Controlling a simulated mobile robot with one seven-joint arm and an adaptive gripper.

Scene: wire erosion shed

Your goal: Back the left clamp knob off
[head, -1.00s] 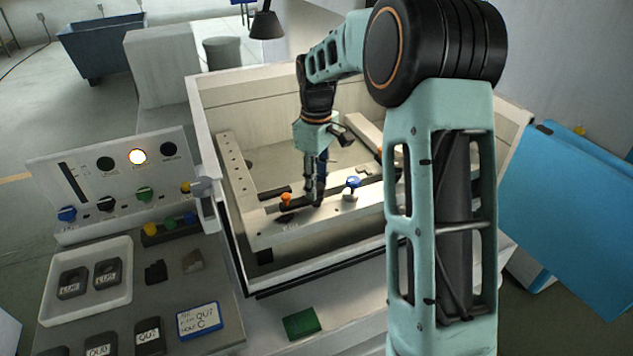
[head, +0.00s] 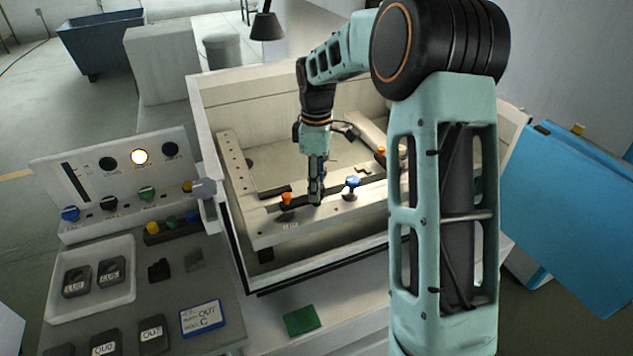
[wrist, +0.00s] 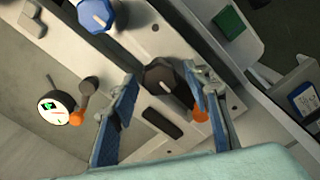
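In the wrist view, a dark round knob (wrist: 163,78) with a pale pointer mark stands on the metal clamp bar (head: 262,236). My gripper (wrist: 160,79) points down with its two blue-padded fingers apart, one on each side of this knob. A gap shows between the knob and the left finger; I cannot tell whether the right finger touches it. In the head view my gripper (head: 315,200) hides the dark knob. It stands between an orange knob (head: 287,199) on its left and a blue knob (head: 351,183) on its right.
The blue knob (wrist: 97,14) is near the fingers, and an orange part (wrist: 200,114) shows partly behind the right finger. A dial gauge (wrist: 56,107) is beside the left finger. The tank wall (head: 222,215) surrounds the work area. A control panel (head: 120,180) stands left.

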